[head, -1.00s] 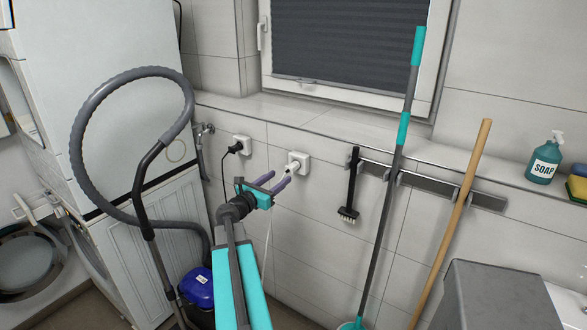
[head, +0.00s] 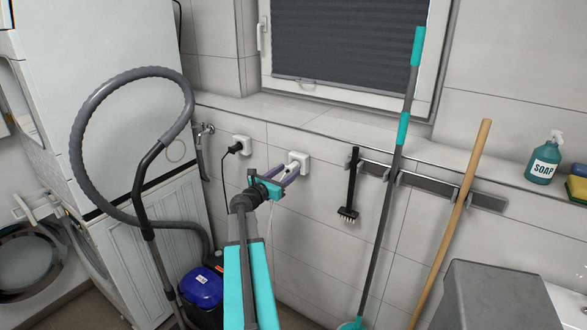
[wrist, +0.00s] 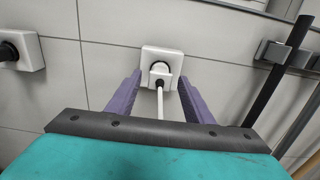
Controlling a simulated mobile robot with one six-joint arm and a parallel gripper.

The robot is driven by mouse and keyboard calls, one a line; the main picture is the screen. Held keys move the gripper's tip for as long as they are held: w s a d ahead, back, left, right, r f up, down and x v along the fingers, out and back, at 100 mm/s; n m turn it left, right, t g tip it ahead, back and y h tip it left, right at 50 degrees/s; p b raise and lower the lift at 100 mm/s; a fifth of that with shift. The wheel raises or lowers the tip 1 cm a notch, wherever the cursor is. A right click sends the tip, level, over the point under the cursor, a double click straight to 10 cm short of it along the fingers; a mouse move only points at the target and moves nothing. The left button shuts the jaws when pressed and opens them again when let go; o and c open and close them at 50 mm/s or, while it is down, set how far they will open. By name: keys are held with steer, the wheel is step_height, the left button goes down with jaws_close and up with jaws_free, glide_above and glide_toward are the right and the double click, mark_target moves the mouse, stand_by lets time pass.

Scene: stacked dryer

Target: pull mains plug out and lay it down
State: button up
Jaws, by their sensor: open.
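A white mains plug (wrist: 160,76) sits in a white wall socket (wrist: 152,53), its white cord hanging down from it. In the head view the socket (head: 304,158) shows at the right of two sockets, with the plug (head: 293,168) partly hidden by the fingers. My gripper (head: 288,175) is open in front of this plug. In the wrist view my gripper (wrist: 158,90) has one purple finger on each side of the plug and cord. A gap shows on both sides, so the fingers do not appear to touch the plug.
A second socket (head: 242,143) with a black plug (head: 234,148) is to the left. A black brush (head: 350,185), a turquoise-handled mop (head: 391,165) and a wooden handle (head: 455,220) hang on the right. A vacuum hose (head: 85,130) and blue vacuum (head: 202,288) stand left.

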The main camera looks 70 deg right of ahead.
steer(key=shift+x, duration=1.5)
stand_by(0.4)
jaws_close()
steer(key=shift+w+a, duration=0.1)
steer(key=shift+a, duration=0.1)
steer(key=shift+w+a, duration=0.1)
steer(key=shift+a, duration=0.4)
steer(key=shift+b+v, duration=0.3)
steer(key=shift+v, duration=2)
